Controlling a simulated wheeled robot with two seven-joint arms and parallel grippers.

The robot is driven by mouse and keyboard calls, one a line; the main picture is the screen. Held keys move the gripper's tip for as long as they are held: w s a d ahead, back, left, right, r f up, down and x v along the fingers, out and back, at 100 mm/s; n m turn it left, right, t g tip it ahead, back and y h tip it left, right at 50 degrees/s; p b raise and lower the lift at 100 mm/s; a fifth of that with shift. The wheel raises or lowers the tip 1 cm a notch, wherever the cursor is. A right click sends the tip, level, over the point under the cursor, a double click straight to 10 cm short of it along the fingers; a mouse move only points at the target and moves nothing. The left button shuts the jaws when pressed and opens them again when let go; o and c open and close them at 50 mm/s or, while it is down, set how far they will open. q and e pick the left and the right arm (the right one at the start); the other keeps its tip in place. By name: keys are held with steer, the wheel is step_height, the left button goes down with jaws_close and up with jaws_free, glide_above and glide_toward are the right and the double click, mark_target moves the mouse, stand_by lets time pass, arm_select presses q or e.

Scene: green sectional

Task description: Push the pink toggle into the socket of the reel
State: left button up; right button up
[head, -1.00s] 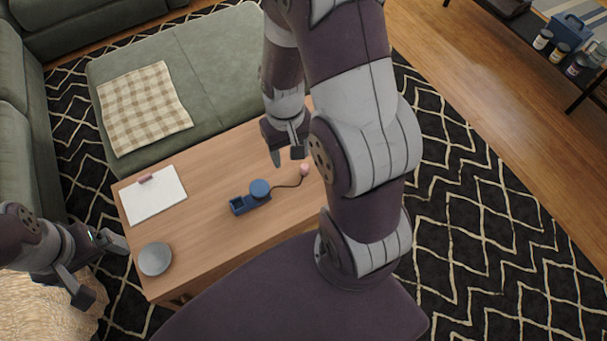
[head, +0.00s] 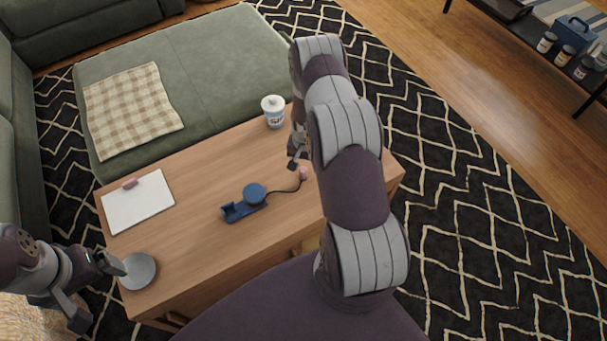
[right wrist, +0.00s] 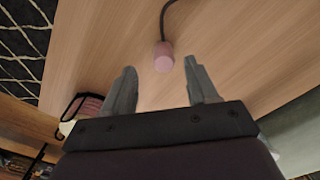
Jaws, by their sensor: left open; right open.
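The blue reel (head: 254,194) lies on the wooden table, with a round drum and a block with a square recess (head: 233,211) at its left end. A dark cord runs from the drum to the pink toggle (head: 303,173), which rests on the table to the right. In the right wrist view the toggle (right wrist: 164,56) is just ahead of and between the fingertips of my open, empty right gripper (right wrist: 160,80). In the head view my right gripper (head: 295,163) is beside the toggle, partly hidden by my arm. My left gripper (head: 98,291) is open and empty at the table's left edge.
A grey round dish (head: 138,271) is close to my left gripper. A white board (head: 138,202) with a pink piece lies at the table's left. A white canister (head: 273,112) stands at the back edge. The table's front middle is clear.

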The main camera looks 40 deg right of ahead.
mark_target(303, 170)
steer(key=f, duration=0.4)
steer(key=shift+w+a+f+b, duration=0.1)
steer(key=shift+a+f+b, duration=0.15)
steer(key=shift+f+b, duration=0.15)
steer(key=shift+r, duration=0.1)
steer(key=shift+c, duration=0.3)
jaws_close()
steer(key=shift+r, duration=0.1)
